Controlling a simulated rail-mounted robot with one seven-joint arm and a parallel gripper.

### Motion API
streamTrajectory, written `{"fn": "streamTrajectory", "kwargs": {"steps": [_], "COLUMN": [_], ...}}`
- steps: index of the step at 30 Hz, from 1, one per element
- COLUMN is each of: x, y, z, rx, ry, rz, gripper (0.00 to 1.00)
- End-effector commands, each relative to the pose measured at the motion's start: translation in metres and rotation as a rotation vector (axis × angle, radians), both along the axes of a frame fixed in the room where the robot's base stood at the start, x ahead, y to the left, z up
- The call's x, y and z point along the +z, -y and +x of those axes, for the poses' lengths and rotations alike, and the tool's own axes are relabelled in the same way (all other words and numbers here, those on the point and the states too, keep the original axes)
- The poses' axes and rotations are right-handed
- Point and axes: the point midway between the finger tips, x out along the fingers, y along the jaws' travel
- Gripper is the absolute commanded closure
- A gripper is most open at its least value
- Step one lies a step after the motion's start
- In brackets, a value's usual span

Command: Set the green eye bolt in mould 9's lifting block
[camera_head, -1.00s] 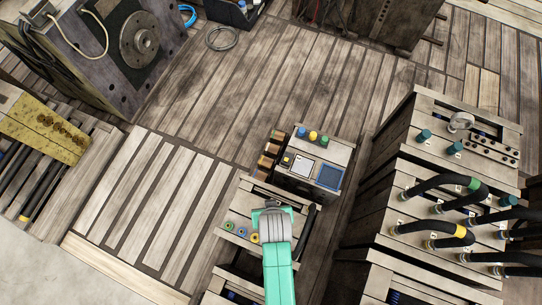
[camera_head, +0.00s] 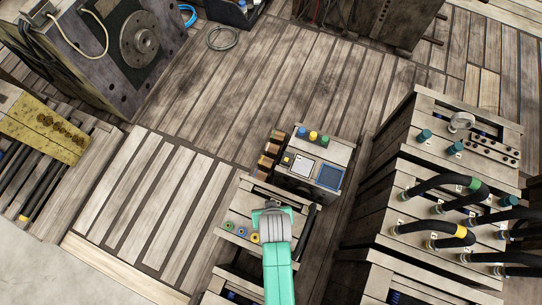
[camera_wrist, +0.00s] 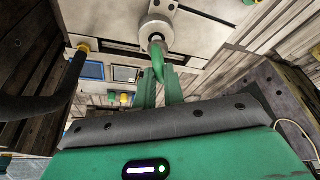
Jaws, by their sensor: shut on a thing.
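In the head view my wrist and arm hide the fingers and the bolt, above a pale slatted mould top. A green ring (camera_head: 229,226), a blue ring (camera_head: 241,231) and a yellow ring (camera_head: 254,238) sit left of my wrist. I cannot tell which block is mould 9's.
A box with coloured knobs and a blue panel (camera_head: 330,176) stands just beyond my wrist. At right, a large mould (camera_head: 410,160) carries black hoses (camera_head: 440,183) and a grey ring (camera_head: 461,121). The plank floor (camera_head: 250,90) between is mostly clear.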

Motion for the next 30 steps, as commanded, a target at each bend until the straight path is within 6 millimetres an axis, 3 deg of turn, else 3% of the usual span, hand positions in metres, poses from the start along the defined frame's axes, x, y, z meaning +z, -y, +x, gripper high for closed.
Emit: {"fn": "streamTrajectory", "kwargs": {"steps": [27,28,30], "x": [-0.0088,-0.0088,-0.0089], "y": [0.0,0.0,0.0001], "z": [0.0003,0.0003,0.0003], "rx": [0.0,0.0,0.0], "ry": [0.001,0.001,0.001], "rz": [0.0,0.0,0.0], "gripper": [1.0,0.87,0.74]}}
